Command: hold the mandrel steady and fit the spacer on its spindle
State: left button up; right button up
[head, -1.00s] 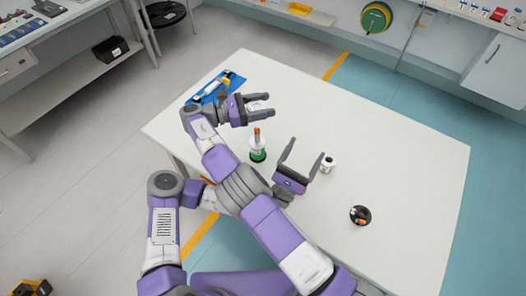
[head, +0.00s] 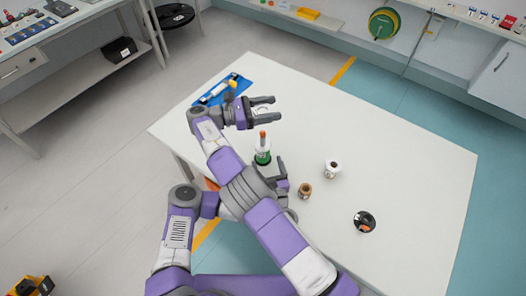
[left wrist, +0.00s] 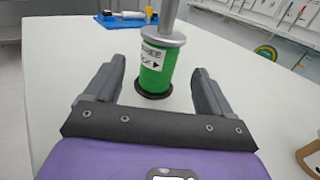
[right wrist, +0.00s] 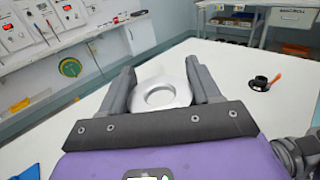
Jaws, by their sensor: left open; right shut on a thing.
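The mandrel (head: 262,157) stands upright on the white table, with a green body, a pale flange and an orange-tipped spindle. In the left wrist view, the mandrel (left wrist: 155,70) shows its label and grey spindle. My left gripper (left wrist: 158,68) is open, low at the mandrel, which appears between and just beyond its fingertips. I cannot tell whether they touch. My right gripper (head: 264,107) is shut on the spacer, a pale ring (right wrist: 138,95) seen between its fingers in the right wrist view. It hovers near the spindle's top in the head view; the spacer is apart from the spindle.
A white-flanged spool (head: 332,168) and a small brown roll (head: 305,190) stand right of my left gripper. A black dish (head: 364,222) with an orange item lies farther right. A blue mat (head: 242,85) holds items at the table's far left. The table's right side is mostly clear.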

aim_at(265, 157)
pick_arm(q)
jog(key=shift+f, duration=0.95)
jog(key=x, duration=0.7)
jog(key=shift+w+r, duration=0.2)
jog(key=shift+w, duration=0.05)
jog(key=c, duration=1.2)
pick_arm(e)
jog(key=shift+w+r+n+t, duration=0.3)
jog(key=shift+w+n+t, duration=0.2)
jog(key=shift+t, duration=0.3)
jog(key=n+t, duration=0.1)
jog(key=t+y, duration=0.1)
jog(key=shift+w+a+r+n+t+y, duration=0.1)
jog(key=shift+w+n+t+y, duration=0.2)
jog(key=shift+w+n, duration=0.1)
jog(key=shift+w+a+n+t+y, duration=0.1)
jog(key=shift+n+t+y, duration=0.35)
jog(key=shift+t, duration=0.25)
jog(key=shift+a+f+n+t+y, duration=0.1)
jog(key=shift+f+n+t+y, duration=0.65)
jog(key=shift+n+t, duration=0.25)
jog(key=shift+s+f+n+t+y, duration=0.3)
jog(key=shift+f+n+t+y, duration=0.1)
jog(key=shift+f+t+y, duration=0.15)
jog(key=shift+s+f+n+t+y, duration=0.25)
jog(key=shift+f+n+t+y, duration=0.15)
jog(key=shift+f, duration=0.25)
